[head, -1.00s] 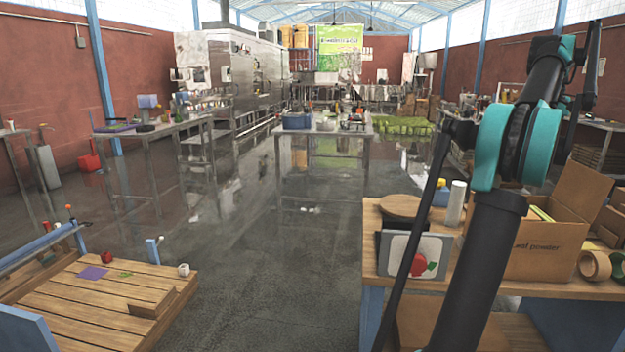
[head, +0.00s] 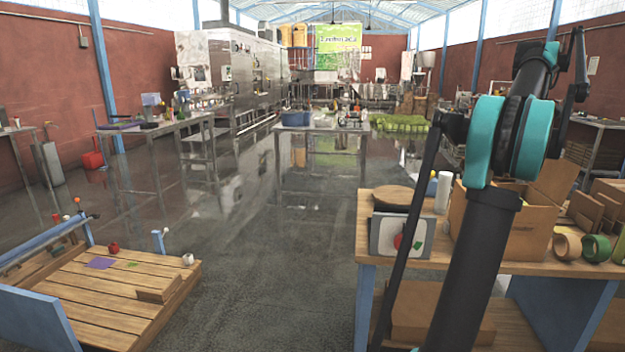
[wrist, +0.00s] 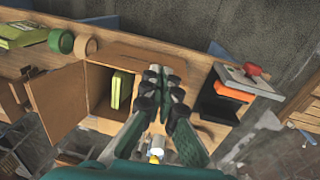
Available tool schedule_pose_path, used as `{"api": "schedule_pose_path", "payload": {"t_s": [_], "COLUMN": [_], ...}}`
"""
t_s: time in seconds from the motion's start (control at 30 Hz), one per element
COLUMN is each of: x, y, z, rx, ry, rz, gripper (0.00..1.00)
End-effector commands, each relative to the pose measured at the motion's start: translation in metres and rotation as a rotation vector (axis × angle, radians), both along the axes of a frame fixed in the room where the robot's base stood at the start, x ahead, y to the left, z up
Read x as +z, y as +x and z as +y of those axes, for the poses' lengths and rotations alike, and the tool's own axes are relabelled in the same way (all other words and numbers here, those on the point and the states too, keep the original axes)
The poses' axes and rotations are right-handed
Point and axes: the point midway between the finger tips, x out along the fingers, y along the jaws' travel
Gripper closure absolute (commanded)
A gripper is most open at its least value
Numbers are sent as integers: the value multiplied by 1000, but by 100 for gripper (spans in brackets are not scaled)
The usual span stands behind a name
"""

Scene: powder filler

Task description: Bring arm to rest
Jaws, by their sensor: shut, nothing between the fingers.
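My gripper (wrist: 161,72) shows in the wrist view with its two fingers together and nothing between them. It hangs above the wooden workbench, beside an open cardboard box (wrist: 75,97). In the head view my arm rises at the right and folds back over the bench; the gripper itself cannot be made out there.
The wooden bench (head: 364,240) carries the cardboard box (head: 515,238), a scale-like device (head: 387,236), a white cylinder (head: 444,190) and tape rolls (head: 596,248). A low wooden platform (head: 90,300) stands at the left. The floor (head: 270,260) between them is clear.

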Motion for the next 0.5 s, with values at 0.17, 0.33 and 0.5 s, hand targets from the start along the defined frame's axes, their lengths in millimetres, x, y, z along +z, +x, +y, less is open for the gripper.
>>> {"api": "schedule_pose_path", "payload": {"t_s": [0.17, 0.33, 0.5], "x": [-19, -46, -90], "y": [17, 34, 46], "z": [31, 74, 140], "rx": [19, 42, 73], "ry": [-8, -16, -23], "rz": [-21, -49, -92], "gripper": [100, 100, 100]}}
